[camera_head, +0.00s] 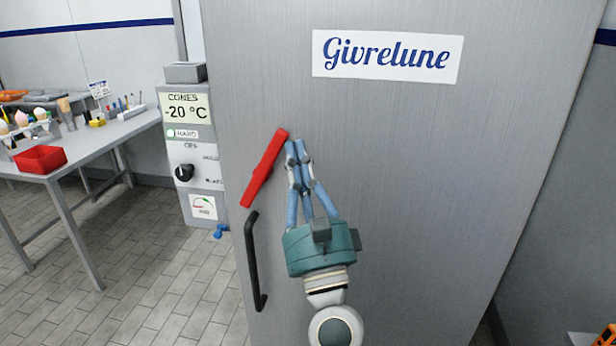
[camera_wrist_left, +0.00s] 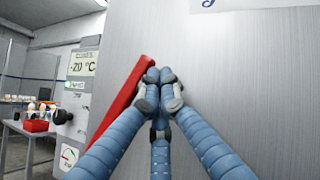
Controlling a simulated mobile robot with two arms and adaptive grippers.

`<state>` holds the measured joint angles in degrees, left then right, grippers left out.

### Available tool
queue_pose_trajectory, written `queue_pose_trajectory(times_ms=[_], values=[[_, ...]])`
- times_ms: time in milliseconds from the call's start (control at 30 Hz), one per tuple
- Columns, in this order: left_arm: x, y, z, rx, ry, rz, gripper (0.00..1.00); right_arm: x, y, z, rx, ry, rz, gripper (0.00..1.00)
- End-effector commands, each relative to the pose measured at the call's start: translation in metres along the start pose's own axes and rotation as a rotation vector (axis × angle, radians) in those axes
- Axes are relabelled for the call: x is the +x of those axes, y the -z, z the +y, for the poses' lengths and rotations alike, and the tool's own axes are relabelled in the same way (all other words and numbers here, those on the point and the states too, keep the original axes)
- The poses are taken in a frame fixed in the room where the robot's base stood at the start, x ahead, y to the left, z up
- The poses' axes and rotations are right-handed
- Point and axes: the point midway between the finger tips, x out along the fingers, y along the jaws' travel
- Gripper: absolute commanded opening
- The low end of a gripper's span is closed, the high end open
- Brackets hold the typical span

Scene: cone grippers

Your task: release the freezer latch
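The freezer latch is a red bar (camera_head: 264,168) on the left part of the grey freezer door (camera_head: 420,180). It is tilted, its upper end leaning right. In the left wrist view the latch (camera_wrist_left: 122,98) runs along the left side of the fingers. My left gripper (camera_head: 297,146) has blue fingers with their tips drawn together, just right of the latch's upper end. In the wrist view the fingertips (camera_wrist_left: 159,76) meet with nothing between them. I cannot tell whether they touch the latch. My right gripper is not in view.
A black door handle (camera_head: 254,262) is below the latch. A control box (camera_head: 190,145) reading -20 °C stands left of the door. Further left is a table (camera_head: 115,132) with a red tray (camera_head: 40,159) and cones. The tiled floor between is mostly clear.

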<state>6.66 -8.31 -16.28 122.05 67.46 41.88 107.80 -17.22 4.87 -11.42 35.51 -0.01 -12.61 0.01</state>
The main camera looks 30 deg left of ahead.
Motion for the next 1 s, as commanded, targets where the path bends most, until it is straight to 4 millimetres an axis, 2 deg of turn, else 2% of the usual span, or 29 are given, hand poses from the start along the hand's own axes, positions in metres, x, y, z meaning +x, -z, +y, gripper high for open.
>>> queue_pose_trajectory(times_ms=[267, 1000], values=[[0.012, -0.012, 0.003, -0.001, 0.0, -0.002, 0.0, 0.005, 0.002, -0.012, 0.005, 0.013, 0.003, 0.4], [0.019, -0.019, 0.006, 0.001, 0.0, 0.0, 0.0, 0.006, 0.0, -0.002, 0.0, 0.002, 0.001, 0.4]])
